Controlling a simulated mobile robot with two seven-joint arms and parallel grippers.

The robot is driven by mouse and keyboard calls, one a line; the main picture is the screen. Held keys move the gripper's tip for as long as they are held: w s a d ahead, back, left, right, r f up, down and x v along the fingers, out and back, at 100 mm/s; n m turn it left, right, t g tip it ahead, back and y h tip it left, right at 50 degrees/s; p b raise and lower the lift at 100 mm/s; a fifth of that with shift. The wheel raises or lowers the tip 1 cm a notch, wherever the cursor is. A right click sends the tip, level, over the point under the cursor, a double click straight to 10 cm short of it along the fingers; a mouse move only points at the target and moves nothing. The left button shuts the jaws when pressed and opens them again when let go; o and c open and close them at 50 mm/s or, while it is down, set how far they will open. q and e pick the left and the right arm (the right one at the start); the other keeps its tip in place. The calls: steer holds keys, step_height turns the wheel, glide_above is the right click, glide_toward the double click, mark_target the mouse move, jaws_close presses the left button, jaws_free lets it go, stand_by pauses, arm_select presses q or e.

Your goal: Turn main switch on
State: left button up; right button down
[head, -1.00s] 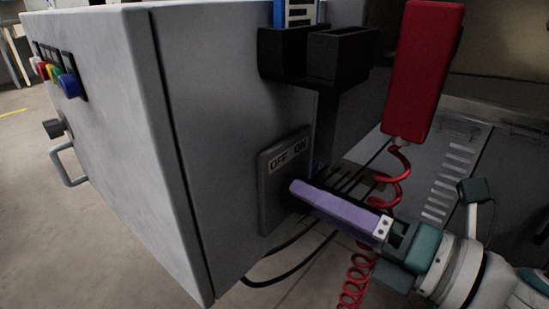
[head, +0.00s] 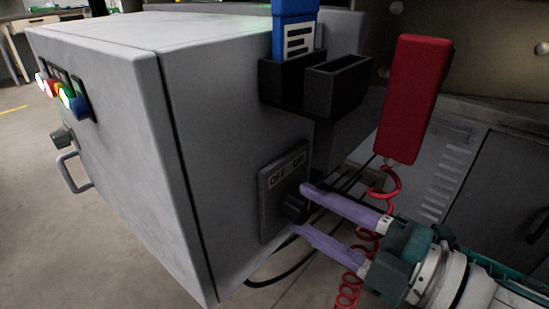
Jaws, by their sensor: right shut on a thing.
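The main switch is a black knob (head: 293,208) on a grey plate (head: 270,222) marked OFF and ON, on the side of the grey cabinet (head: 190,130). My right gripper (head: 298,209) reaches in from the lower right. Its two purple fingers are shut on the knob, one above and one below it. The fingers partly hide the knob, so its exact pointing is hard to read. My left gripper is not in view.
A red box (head: 408,98) with a coiled red cord hangs just above my right gripper. Black holders (head: 335,85), one with a blue card (head: 295,32), stick out above the switch. Coloured buttons (head: 66,97) sit on the cabinet's left face.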

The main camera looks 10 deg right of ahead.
steer(key=m+p, duration=0.1)
steer(key=m, duration=0.4)
steer(key=shift+r, duration=0.1)
steer(key=shift+m, duration=1.3)
steer(key=shift+c, duration=1.4)
jaws_free()
